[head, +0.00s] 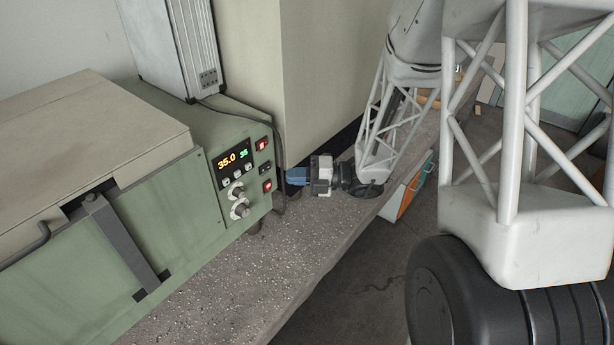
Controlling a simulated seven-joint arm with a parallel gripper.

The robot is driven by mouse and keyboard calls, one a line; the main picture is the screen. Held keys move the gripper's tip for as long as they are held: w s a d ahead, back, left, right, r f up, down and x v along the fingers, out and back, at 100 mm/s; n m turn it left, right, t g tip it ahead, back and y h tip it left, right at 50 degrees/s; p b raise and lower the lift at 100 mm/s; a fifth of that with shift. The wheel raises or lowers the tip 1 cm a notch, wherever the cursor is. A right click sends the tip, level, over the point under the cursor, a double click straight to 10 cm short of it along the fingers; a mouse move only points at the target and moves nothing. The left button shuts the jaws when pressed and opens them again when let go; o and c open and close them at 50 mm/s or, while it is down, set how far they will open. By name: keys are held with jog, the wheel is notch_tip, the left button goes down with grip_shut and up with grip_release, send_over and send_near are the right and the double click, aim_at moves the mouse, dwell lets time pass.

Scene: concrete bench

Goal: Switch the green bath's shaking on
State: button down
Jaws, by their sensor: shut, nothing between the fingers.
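The green bath (190,205) stands on the bench at the left, its control panel facing right. The panel has a lit display (234,159) reading 35.0 in orange and 35 in green, small buttons and two round knobs (239,209). At its right edge are an upper switch (262,144) glowing red, a dark middle switch (265,169) and a lower switch (268,186) glowing red. Their labels are too small to read. My gripper (290,177), with blue fingers, is shut and empty just right of the panel, pointing left towards the lower switches, apparently apart from them.
A beige lid (90,125) with a dark latch bar covers the bath. A grey column (170,45) and a cable stand behind it. A large pale box (325,70) rises behind my gripper. The speckled bench (235,280) is clear in front, ending at its edge.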

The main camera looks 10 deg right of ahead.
aim_at(267, 169)
jog(key=shift+w+a, duration=1.65)
jog(key=shift+a, duration=0.25)
jog(key=shift+w, duration=0.1)
